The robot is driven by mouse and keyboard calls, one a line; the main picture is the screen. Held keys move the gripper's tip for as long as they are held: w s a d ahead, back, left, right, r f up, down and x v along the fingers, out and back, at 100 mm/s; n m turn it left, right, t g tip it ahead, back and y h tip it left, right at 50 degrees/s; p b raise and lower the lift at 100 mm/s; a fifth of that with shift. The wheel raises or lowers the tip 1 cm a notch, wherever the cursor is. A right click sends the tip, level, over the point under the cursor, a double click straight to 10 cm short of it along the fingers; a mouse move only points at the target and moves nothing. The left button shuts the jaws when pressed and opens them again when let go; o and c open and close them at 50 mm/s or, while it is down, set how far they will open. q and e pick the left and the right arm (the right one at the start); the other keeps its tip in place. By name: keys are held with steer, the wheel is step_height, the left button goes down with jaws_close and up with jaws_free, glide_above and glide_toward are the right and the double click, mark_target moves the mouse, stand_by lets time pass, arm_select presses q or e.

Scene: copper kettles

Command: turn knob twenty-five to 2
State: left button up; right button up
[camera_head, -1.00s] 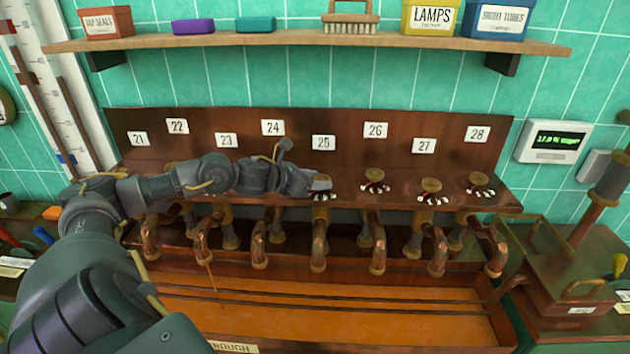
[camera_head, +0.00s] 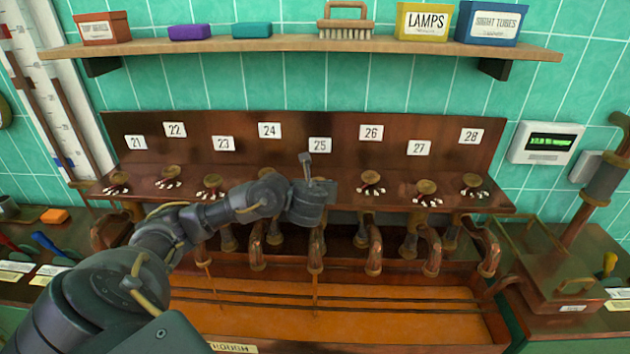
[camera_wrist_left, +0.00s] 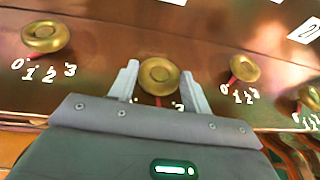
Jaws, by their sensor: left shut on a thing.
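Knob 25 is a round brass knob that shows in the left wrist view (camera_wrist_left: 159,76), between the two fingers of my left gripper (camera_wrist_left: 159,84). The fingers are shut on its sides. Its red pointer (camera_wrist_left: 158,101) points straight down toward my gripper's body. In the head view my left gripper (camera_head: 320,190) is below the 25 label (camera_head: 320,145) and covers the knob. A thin stream (camera_head: 316,290) falls from the spout below it. My right gripper is not in view.
Neighbouring brass knobs stand on both sides, such as knob 24 (camera_wrist_left: 43,36) and knob 26 (camera_wrist_left: 245,68), both with pointers at 0. Another thin stream (camera_head: 208,282) falls further left into the trough (camera_head: 400,310). A shelf (camera_head: 300,43) with boxes hangs above.

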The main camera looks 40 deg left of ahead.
arm_select(q)
steer(key=shift+w+d+n+g+y, duration=0.1)
steer(key=shift+d+n+g+y, duration=0.05)
steer(key=shift+n+g+y, duration=0.4)
steer(key=shift+n, duration=0.25)
steer(key=o, duration=1)
steer(key=shift+p, duration=0.3)
